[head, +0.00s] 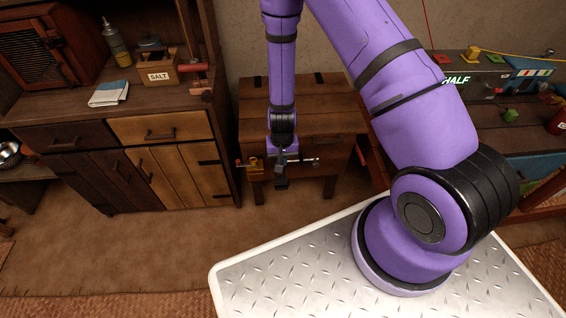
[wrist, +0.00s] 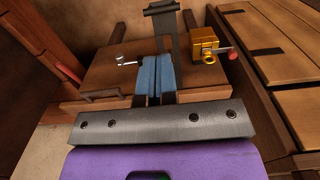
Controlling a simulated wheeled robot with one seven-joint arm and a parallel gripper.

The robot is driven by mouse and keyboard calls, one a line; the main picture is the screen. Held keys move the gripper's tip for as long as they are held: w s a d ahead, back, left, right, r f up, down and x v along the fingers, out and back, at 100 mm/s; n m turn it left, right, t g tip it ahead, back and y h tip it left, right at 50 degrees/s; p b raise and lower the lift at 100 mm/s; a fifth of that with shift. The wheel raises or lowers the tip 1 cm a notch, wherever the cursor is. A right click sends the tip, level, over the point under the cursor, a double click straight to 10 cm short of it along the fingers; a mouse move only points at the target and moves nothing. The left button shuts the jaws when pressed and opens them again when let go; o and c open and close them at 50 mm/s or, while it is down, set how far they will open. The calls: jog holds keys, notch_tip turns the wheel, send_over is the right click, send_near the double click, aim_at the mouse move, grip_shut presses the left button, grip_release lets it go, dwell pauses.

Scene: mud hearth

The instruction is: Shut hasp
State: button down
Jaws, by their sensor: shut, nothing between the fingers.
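A low wooden chest (head: 310,122) stands against the back wall. A dark grey hasp strap (wrist: 164,32) shows past my fingertips at its front; in the head view its dark end (head: 281,184) shows just below my gripper. My gripper (head: 283,158) is at the chest's front edge, fingers down. In the wrist view its blue fingers (wrist: 153,78) are together and empty, overlapping the strap; I cannot tell whether they touch it. A brass block with a red-knobbed pin (wrist: 204,44) sits beside the strap. The strap's hinge end is hidden behind my fingers.
A wooden cabinet (head: 128,165) with drawers stands close to the left of the chest. A salt box (head: 160,74) and a folded cloth (head: 109,94) are on it. A workbench (head: 520,135) is on the right. Bare floor (head: 150,245) lies in front.

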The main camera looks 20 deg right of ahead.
aim_at(282, 184)
notch_tip(282, 184, down, 12)
jog(key=shift+f, duration=0.1)
dwell(0.5)
jog(key=shift+s, duration=0.1)
